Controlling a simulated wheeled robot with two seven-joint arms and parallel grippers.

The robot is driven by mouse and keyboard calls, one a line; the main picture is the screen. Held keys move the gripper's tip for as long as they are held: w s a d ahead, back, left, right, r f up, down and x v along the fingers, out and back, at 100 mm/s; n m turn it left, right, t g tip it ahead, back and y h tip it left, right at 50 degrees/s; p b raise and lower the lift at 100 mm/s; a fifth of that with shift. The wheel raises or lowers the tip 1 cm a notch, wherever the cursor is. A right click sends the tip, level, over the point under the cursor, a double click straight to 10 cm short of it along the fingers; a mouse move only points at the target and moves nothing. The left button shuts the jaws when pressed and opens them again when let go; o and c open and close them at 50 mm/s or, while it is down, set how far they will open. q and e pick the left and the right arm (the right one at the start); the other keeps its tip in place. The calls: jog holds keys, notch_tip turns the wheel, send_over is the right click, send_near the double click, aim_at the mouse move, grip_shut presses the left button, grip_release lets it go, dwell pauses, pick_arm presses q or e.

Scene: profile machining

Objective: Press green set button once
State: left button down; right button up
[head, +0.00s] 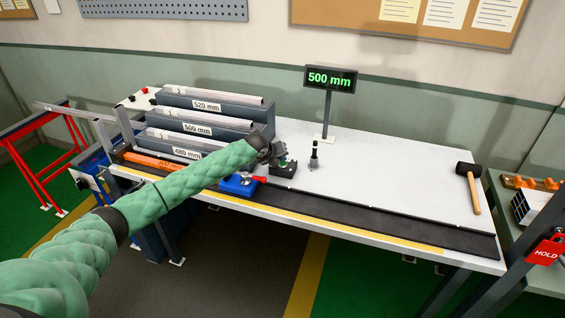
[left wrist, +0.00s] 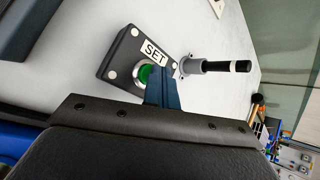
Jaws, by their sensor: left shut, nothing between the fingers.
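The green set button (left wrist: 146,73) sits in a silver ring on a dark box (left wrist: 122,62) with a white "SET" label (left wrist: 153,50). In the head view the box (head: 290,168) stands on the white bench, partly hidden by my left gripper (head: 278,157). My left gripper is shut and empty. In the left wrist view its blue fingers (left wrist: 166,72) reach over the box and cover one edge of the button. I cannot tell whether the fingertips touch it. My right gripper is in neither view.
A black-handled post (head: 314,155) stands right of the box. A blue clamp (head: 240,184) with a red lever is in front. Labelled profile racks (head: 225,119) stand left. A display (head: 330,79) reads "500 mm". A mallet (head: 470,185) lies right, with clear bench between.

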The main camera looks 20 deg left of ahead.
aim_at(281, 164)
pick_arm(q)
jog(key=shift+r+p, duration=0.3)
jog(key=shift+r, duration=0.35)
notch_tip(281, 164, up, 6)
jog(key=p, duration=0.3)
dwell(0.3)
dwell(0.6)
